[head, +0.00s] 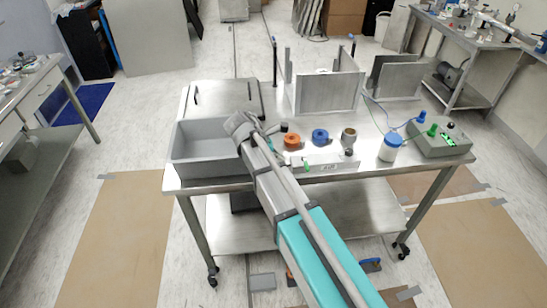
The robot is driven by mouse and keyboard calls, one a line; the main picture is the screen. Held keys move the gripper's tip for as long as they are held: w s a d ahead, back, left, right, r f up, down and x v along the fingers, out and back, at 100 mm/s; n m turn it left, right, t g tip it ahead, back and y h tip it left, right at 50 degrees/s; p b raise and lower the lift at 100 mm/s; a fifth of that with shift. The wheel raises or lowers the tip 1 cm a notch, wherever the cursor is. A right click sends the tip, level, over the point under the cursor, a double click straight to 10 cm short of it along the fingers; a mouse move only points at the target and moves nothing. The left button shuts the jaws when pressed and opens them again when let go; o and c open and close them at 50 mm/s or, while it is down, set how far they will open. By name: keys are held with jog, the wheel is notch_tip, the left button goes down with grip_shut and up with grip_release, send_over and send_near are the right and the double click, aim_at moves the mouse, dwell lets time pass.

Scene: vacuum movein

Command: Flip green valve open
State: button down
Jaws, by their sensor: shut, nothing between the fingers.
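A small green lever (306,166), which looks like the green valve, is on the front of a pale metal block (325,161) on the steel table. Its exact angle is too small to tell. My arm reaches up from the bottom over the table's front edge. My gripper (278,128) is at its far end, left of and behind the green lever and apart from it. The gripper is small here and partly hidden by my wrist. It is shut and holds nothing.
An orange knob (292,142), a blue knob (320,136) and a metal fitting (348,138) stand near the block. A grey bin (205,142) is at the table's left.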

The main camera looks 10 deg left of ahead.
aim_at(306, 164)
jog(key=b+x, duration=0.3)
jog(key=x, duration=0.1)
jog(key=shift+d+f, duration=0.15)
jog(key=shift+f, duration=0.15)
jog(key=shift+w+d+f+b, duration=0.1)
jog(key=shift+w+d, duration=0.1)
jog(key=shift+d, duration=0.45)
jog(key=shift+w+d+f+b, duration=0.1)
jog(key=shift+w+d+b, duration=0.1)
jog(key=shift+d, duration=0.45)
jog(key=shift+w+d+f+b, duration=0.1)
jog(key=shift+w+d, duration=0.1)
jog(key=shift+d, duration=0.45)
jog(key=shift+a, duration=0.2)
jog(key=shift+d, duration=0.1)
jog(key=shift+s, duration=0.1)
